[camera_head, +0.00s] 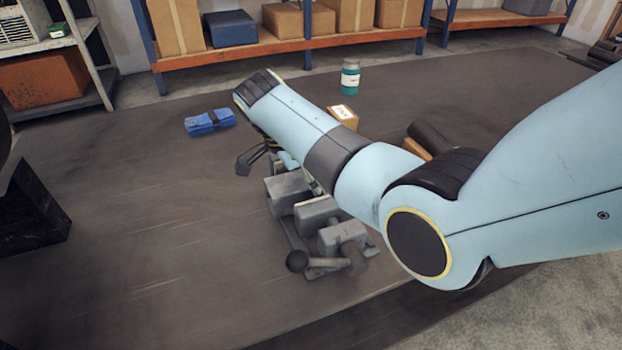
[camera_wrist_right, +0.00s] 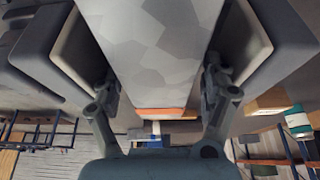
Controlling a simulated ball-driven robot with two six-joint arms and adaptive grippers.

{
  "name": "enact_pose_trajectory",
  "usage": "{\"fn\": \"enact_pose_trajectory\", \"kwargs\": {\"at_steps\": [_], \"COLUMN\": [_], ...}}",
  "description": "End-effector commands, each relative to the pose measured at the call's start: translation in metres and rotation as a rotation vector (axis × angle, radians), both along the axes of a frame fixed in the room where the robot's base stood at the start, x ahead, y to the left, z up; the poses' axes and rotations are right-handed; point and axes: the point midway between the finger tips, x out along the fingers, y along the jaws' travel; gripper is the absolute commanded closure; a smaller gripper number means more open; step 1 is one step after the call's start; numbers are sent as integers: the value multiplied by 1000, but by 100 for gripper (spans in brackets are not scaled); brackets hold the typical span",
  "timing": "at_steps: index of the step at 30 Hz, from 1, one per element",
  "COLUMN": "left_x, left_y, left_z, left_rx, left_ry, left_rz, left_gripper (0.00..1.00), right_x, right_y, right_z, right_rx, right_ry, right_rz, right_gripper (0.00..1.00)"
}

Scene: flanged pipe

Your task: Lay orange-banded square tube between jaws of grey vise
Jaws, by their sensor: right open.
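The grey vise (camera_head: 315,220) stands on the dark table below my right forearm, its handle toward the front. In the right wrist view a grey square tube (camera_wrist_right: 152,50) with an orange band (camera_wrist_right: 155,112) at its end runs between the vise's left jaw (camera_wrist_right: 62,50) and right jaw (camera_wrist_right: 262,50). I cannot tell whether it rests on the vise. My right gripper (camera_wrist_right: 163,95) is open, with a finger on each side of the tube and gaps beside it. In the head view my arm hides most of the tube. My left gripper is not in view.
A teal-and-white jar (camera_head: 350,77), a small cardboard box (camera_head: 343,117) and a dark rounded object (camera_head: 432,135) stand behind. Shelves (camera_head: 290,45) line the back. The table's left middle is clear.

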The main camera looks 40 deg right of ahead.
Motion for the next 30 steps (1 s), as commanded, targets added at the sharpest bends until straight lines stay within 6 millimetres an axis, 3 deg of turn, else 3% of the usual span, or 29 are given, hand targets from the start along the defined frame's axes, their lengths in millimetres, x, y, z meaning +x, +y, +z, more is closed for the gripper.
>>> {"fn": "enact_pose_trajectory", "kwargs": {"at_steps": [5,19,24,30], "left_x": [-1,-1,-1,-1], "left_y": [1,0,0,0], "left_z": [0,0,0,0], "left_rx": [1,0,0,0], "left_ry": [1,1,1,1], "left_rz": [0,0,0,0], "left_gripper": [100,100,100,100], "right_x": [0,11,12,12], "right_y": [5,39,44,45], "right_z": [9,96,109,110], "right_rx": [3,2,0,0], "right_ry": [3,-1,1,1], "right_rz": [0,0,0,1], "right_gripper": [15,15,15,15]}}
